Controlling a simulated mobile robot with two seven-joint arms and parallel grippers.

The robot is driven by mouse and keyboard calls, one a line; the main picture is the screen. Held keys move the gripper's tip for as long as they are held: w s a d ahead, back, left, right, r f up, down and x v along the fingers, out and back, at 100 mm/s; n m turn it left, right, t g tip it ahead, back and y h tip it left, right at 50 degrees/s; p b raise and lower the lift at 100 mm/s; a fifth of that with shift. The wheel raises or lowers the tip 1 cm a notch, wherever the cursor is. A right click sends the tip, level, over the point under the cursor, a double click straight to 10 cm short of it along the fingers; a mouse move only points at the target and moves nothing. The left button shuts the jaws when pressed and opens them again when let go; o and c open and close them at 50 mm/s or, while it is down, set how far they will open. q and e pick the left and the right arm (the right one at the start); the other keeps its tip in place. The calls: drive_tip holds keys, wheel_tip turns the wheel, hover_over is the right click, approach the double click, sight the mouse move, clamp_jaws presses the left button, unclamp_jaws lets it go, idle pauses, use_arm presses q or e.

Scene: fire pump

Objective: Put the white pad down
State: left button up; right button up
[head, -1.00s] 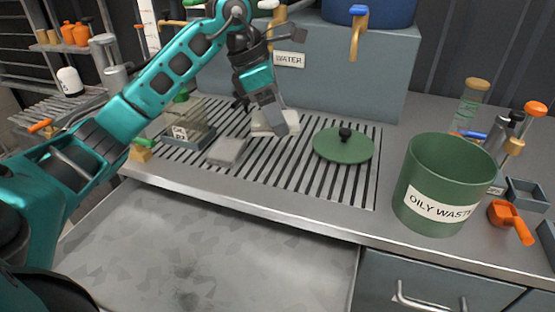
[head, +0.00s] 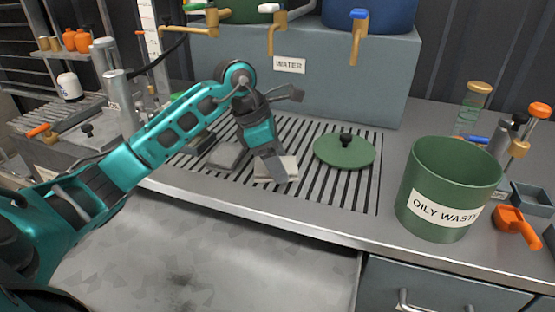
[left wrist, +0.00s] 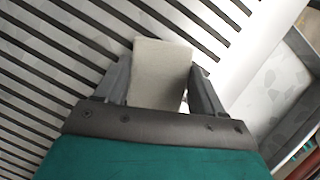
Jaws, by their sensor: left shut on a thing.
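The white pad (head: 290,168) is at the slotted drain grate (head: 327,188), left of the green lid, in the head view. My left gripper (head: 276,172) is shut on the pad and reaches down over the grate near its front. In the left wrist view the off-white pad (left wrist: 161,72) lies between the two dark fingers of my left gripper (left wrist: 160,85). It is at or just above the slats; I cannot tell whether it touches them. My right gripper is not in view.
A grey pad (head: 227,155) lies on the grate to the left. The round green lid (head: 344,151) with a black knob lies to the right. A green bin marked OILY WASTE (head: 448,187) stands further right. The WATER tank block (head: 330,75) stands behind.

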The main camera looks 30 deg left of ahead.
use_arm(q)
drive_tip(key=o, duration=0.9)
drive_tip(key=shift+f, duration=0.15)
drive_tip(key=shift+o, duration=0.2)
drive_tip(key=shift+r, duration=0.3)
drive_tip(key=p+v, duration=0.1)
drive_tip(key=v, duration=1)
drive_tip(key=shift+r+p, duration=0.35)
drive_tip(key=shift+s+a, duration=0.1)
